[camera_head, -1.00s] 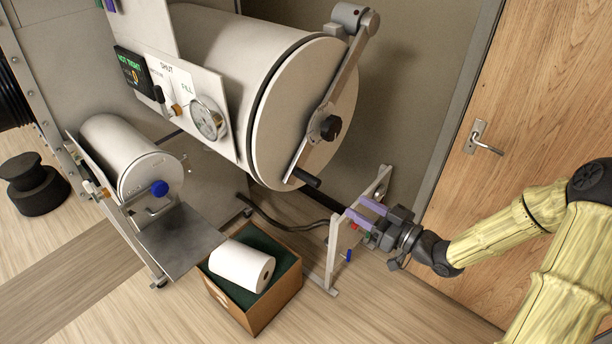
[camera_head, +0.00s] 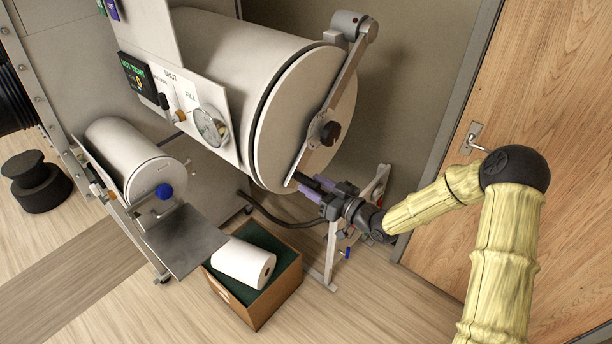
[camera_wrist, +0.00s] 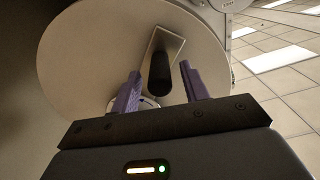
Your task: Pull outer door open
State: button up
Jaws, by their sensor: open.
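The outer door (camera_head: 292,120) is the round pale disc on the end of the large white cylinder, and it looks closed against it. A grey bar (camera_head: 338,100) crosses its face, with a black knob (camera_head: 330,132) at the middle and a black handle at the lower end. My gripper (camera_head: 308,187) is open at that lower end. In the wrist view, the black handle (camera_wrist: 159,73) points toward me between the two purple fingers of my gripper (camera_wrist: 161,85), with gaps on both sides. The door also fills much of the wrist view (camera_wrist: 85,60).
A smaller white cylinder (camera_head: 118,150) with a blue knob and a metal shelf (camera_head: 185,238) stand at the left. A box (camera_head: 262,305) holding a white roll (camera_head: 243,262) is on the floor below. A thin stand (camera_head: 332,255) is near my wrist. A wooden door (camera_head: 540,110) is at right.

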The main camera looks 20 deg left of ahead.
aim_at(297, 175)
jog(key=x, duration=0.3)
jog(key=shift+a+p, duration=0.15)
jog(key=shift+p, duration=0.2)
grip_shut()
